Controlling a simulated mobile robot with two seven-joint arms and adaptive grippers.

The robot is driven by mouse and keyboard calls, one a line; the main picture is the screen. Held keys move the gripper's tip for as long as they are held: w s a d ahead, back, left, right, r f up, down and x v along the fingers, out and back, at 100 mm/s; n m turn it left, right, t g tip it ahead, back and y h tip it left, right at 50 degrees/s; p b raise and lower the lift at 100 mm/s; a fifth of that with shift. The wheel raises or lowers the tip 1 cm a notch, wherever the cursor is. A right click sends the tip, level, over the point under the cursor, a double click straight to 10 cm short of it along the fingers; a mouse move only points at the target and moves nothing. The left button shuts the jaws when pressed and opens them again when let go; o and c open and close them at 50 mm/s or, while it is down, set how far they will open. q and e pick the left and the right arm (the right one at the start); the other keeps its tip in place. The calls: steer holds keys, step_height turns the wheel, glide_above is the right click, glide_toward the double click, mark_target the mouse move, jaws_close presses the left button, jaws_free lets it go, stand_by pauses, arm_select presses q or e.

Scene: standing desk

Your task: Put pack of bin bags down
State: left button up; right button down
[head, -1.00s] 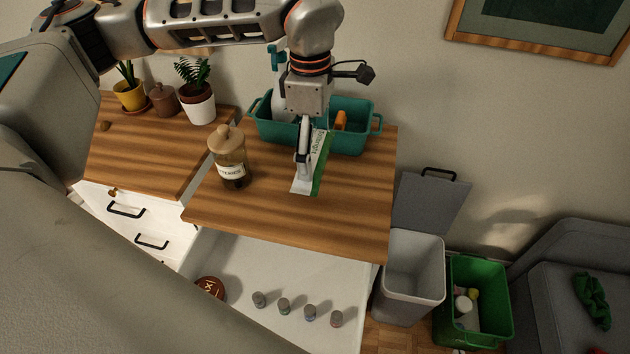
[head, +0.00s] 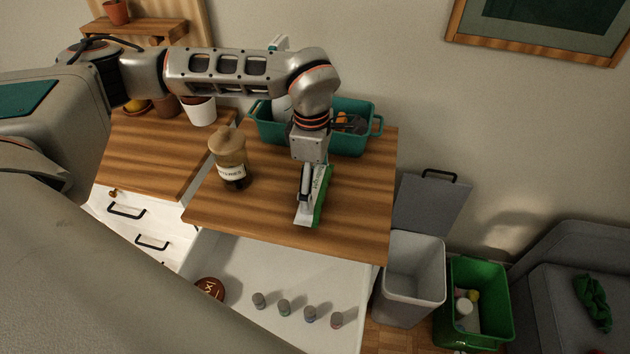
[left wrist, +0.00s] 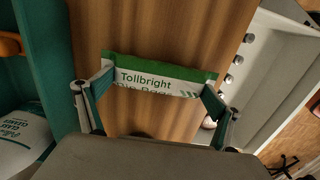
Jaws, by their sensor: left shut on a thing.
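The pack of bin bags (head: 320,197) is green and white and is held upright on edge in my left gripper (head: 304,192), over the wooden desk top (head: 358,205). In the left wrist view the pack (left wrist: 160,78), printed "Tollbright", lies between the two fingers of the left gripper (left wrist: 155,100), which are shut on its sides. Its lower edge looks at or very near the desk surface; I cannot tell if it touches. My right gripper is not in view.
A jar with a wooden lid (head: 231,160) stands left of the pack. A teal caddy (head: 352,141) stands behind it. An open drawer (head: 240,251) with several small jars is below the front edge. Free desk lies right of the pack.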

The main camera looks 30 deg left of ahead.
arm_select(q)
steer(key=shift+f, duration=0.2)
steer(key=o, duration=1)
steer(key=shift+o, duration=0.2)
steer(key=shift+r, duration=0.15)
step_height(320, 180, up, 12)
steer(key=shift+a, duration=0.2)
steer(key=shift+s, duration=0.15)
